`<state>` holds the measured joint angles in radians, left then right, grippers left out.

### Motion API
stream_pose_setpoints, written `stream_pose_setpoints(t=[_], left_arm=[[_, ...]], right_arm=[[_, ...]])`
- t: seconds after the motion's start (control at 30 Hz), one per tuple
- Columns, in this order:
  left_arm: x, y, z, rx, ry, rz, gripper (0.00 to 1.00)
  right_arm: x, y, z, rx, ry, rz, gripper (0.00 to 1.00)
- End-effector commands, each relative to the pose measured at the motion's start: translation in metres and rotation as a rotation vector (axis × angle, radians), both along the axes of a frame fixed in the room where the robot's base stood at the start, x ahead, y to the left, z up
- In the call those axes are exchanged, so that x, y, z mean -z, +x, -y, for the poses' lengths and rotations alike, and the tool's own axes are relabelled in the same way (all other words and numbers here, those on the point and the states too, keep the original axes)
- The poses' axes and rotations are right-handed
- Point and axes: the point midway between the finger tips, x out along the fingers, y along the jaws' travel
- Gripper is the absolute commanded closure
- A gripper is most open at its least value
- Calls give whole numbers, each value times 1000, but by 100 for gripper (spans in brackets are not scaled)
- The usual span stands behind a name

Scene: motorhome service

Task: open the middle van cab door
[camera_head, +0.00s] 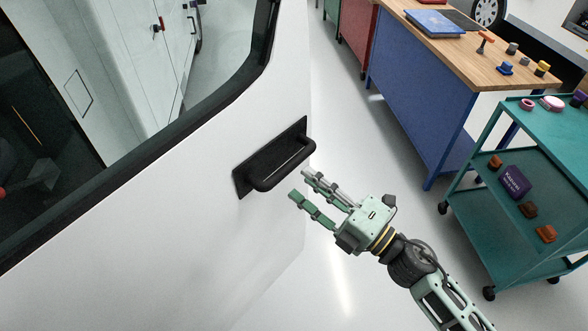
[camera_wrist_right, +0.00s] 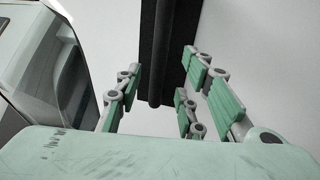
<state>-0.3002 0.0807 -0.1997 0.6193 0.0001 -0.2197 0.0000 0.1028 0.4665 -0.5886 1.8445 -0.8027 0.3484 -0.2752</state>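The van cab door (camera_head: 215,215) is a large white panel with a dark-framed window, filling the left of the head view. Its black bar handle (camera_head: 285,167) sits on a black backing plate near the door's right edge. My right gripper (camera_head: 308,191) is open just right of and below the handle, fingers pointing at it and apart from it. In the right wrist view the handle (camera_wrist_right: 161,60) runs vertically ahead, between the open fingers of my right gripper (camera_wrist_right: 160,95). My left gripper is not in view. Whether the door is ajar is unclear.
A blue workbench (camera_head: 415,105) with a wooden top stands at the upper right. A teal wheeled cart (camera_head: 480,225) with small items stands at the right, near my right arm. Grey floor (camera_head: 345,120) lies free between door and bench.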

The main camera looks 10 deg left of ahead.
Motion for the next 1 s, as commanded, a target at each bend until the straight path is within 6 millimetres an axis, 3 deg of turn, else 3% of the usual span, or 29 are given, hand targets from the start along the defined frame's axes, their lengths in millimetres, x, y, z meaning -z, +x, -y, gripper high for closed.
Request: stream_pose_setpoints(t=[0.1,0.33,1.0], left_arm=[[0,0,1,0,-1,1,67],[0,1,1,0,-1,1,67],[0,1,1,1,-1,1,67]], right_arm=[[6,-14,19,1,-2,-3,64],[9,-27,41,0,1,-1,64],[16,-26,46,10,3,-16,64]])
